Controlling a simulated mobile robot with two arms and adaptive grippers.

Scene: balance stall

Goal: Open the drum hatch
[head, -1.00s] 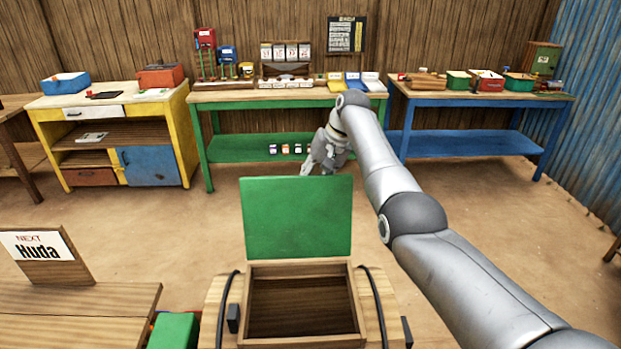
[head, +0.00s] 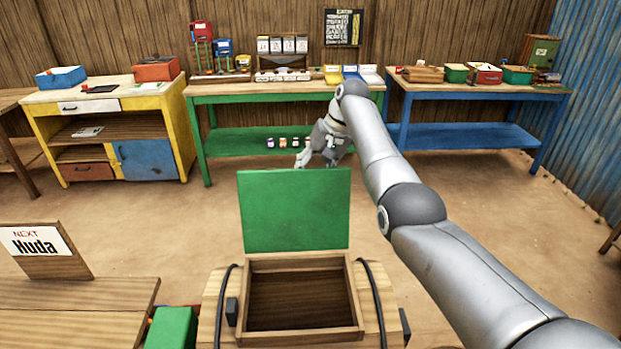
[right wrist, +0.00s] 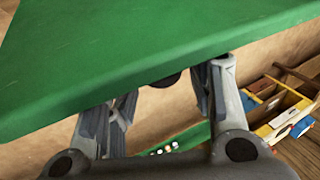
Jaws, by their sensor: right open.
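The wooden drum (head: 384,298) stands at the bottom centre of the head view. Its green hatch lid (head: 294,210) stands upright at the back of the square opening, and the opening shows an empty dark interior. My right gripper (head: 316,163) is just behind the lid's top edge, open and with nothing between its fingers. In the right wrist view the lid (right wrist: 140,60) fills the upper part and crosses in front of the open right fingers (right wrist: 165,105). I cannot tell whether they touch it. My left gripper is out of view.
Yellow (head: 183,130), green (head: 200,130) and blue (head: 400,115) tables line the back wall. Bare floor lies between.

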